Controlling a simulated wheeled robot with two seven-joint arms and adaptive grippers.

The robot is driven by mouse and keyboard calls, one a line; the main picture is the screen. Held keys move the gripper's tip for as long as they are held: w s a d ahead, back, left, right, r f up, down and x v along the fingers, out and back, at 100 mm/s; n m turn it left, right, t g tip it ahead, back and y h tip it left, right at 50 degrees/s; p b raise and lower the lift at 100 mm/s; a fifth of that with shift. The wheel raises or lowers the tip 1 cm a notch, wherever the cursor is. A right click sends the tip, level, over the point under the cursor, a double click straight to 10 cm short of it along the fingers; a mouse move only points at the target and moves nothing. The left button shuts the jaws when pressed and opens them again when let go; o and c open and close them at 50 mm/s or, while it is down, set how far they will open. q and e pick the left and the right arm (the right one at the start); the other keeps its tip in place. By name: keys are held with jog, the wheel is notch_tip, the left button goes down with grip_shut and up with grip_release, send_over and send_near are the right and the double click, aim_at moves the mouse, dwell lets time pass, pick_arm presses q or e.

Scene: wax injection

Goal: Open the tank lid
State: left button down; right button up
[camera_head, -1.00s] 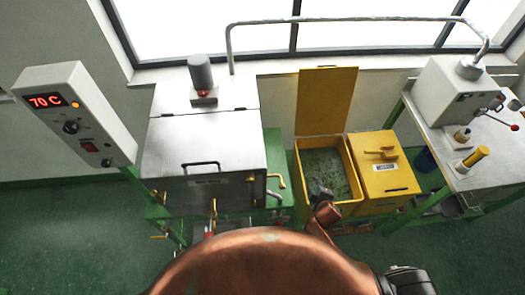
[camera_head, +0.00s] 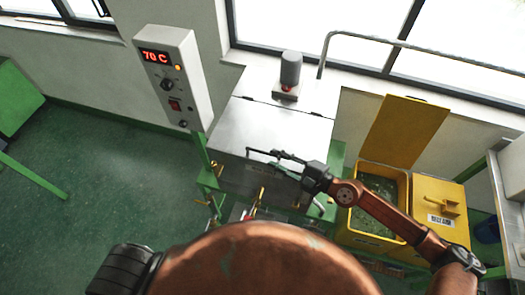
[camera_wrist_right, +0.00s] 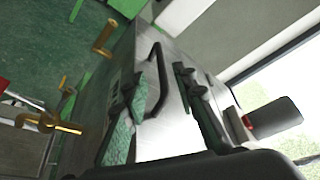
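The tank (camera_head: 250,178) is a steel box on a green frame, with a flat steel lid (camera_head: 275,124) that lies shut. A dark bar handle (camera_head: 257,153) is at the lid's front edge. My right gripper (camera_head: 274,157) is at this handle, reaching in from the right. In the right wrist view the handle (camera_wrist_right: 157,80) shows between the two spread fingers of the right gripper (camera_wrist_right: 168,92). Whether a finger touches it I cannot tell. Part of the handle is hidden by the fingers in the head view. My left gripper is not in view.
A control box (camera_head: 172,75) reading 70 C stands left of the tank. A grey cylinder (camera_head: 290,68) stands behind the lid. A yellow bin (camera_head: 374,240) with its lid raised is on the right, under my right arm. Brass valves (camera_head: 261,194) stick out at the tank's front.

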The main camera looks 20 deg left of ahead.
aim_at(266, 154)
jog(key=p+x, duration=0.1)
jog(key=x, duration=0.5)
jog(key=shift+w+a, duration=0.1)
jog(key=shift+a, duration=0.15)
jog(key=shift+c, duration=0.6)
grip_shut()
